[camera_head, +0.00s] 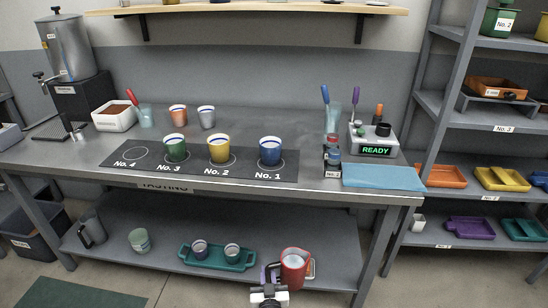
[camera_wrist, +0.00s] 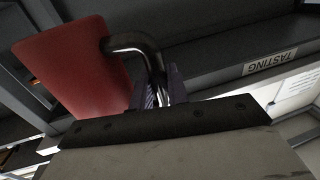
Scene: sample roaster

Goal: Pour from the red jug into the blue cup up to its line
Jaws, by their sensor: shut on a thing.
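The red jug (camera_head: 293,270) is held by my gripper (camera_head: 270,282) low in front of the table, near the lower shelf's right end. In the wrist view the jug (camera_wrist: 75,70) fills the left side, and its dark metal handle (camera_wrist: 135,45) runs into the jaws (camera_wrist: 160,92). The gripper is shut on this handle. The jug looks nearly upright in the head view. The blue cup (camera_head: 270,151) stands on the No. 1 spot of the dark mat (camera_head: 195,167) on the table top. The jug is below it and apart from it. The cup's line is too small to make out.
A green cup (camera_head: 175,149) and a yellow cup (camera_head: 219,149) stand left of the blue cup. The table's front edge (camera_head: 300,189) lies above the jug.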

